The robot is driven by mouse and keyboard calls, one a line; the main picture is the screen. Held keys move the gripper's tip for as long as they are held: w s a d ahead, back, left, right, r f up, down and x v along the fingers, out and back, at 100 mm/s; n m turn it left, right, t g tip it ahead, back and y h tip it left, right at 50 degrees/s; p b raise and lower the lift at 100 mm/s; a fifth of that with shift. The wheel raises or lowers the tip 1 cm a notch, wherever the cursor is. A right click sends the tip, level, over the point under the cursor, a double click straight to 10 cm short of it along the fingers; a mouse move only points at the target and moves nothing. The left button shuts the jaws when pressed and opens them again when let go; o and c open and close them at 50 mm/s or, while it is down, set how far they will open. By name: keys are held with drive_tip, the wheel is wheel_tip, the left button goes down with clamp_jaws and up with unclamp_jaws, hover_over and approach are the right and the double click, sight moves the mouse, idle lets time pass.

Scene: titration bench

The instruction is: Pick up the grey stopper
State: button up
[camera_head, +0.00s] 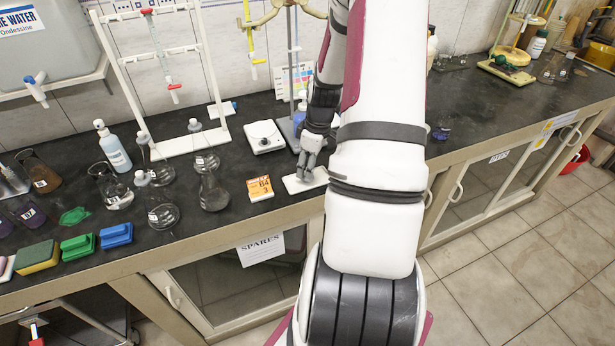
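My gripper (308,164) points down just above a small white plate at the bench's front edge, partly behind my own arm. Its fingers are small and dark here, and I cannot tell whether they are open or shut or hold anything. I cannot single out the grey stopper. Pale grey-looking stoppers top several flasks to the left: one at the back (194,125), one in the middle (142,138) and one in front (141,178). The gripper is apart from all of these. The area behind my arm is hidden.
The white plate (293,184) lies under my gripper. A white burette frame (120,82) stands behind the flasks. The dark bench top (480,108) right of my arm is largely clear.

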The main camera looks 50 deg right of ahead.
drive_tip(key=shift+w+f, duration=0.15)
drive_tip(key=shift+f, duration=0.75)
drive_tip(key=shift+c, duration=0.4)
clamp_jaws()
drive_tip(key=shift+r, duration=0.15)
